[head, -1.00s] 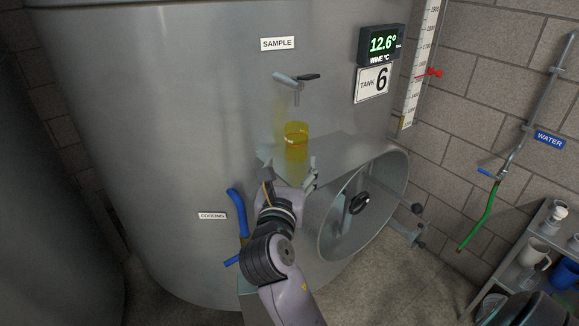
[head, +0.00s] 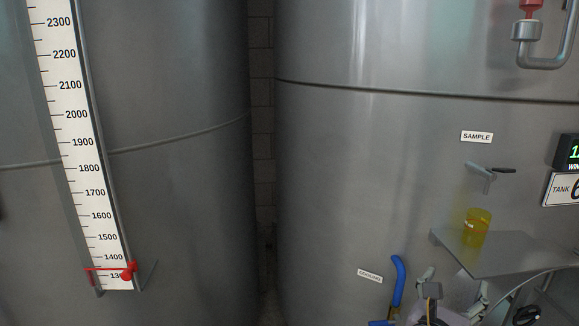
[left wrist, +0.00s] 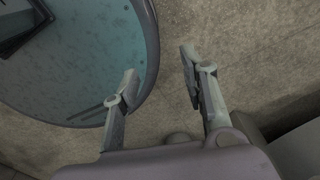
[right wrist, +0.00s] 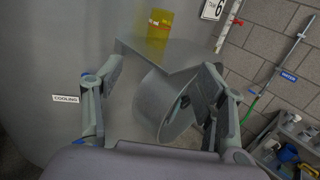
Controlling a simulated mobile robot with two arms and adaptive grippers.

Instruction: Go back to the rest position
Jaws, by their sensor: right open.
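A clear yellow measuring cup (head: 477,229) stands upright on the metal shelf (head: 500,256) of the right tank, below the sample tap (head: 483,175). It also shows in the right wrist view (right wrist: 159,34). My right gripper (head: 455,284) is at the bottom right of the head view, in front of and below the shelf, apart from the cup. In the right wrist view its fingers (right wrist: 162,72) are spread with nothing between them. My left gripper is outside the head view. In the left wrist view its fingers (left wrist: 158,78) are apart and empty above the floor.
A round manway door (right wrist: 165,103) sticks out under the shelf. A level scale (head: 85,150) with a red pointer is on the left tank. A round bluish-topped object (left wrist: 75,60) is near my left gripper.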

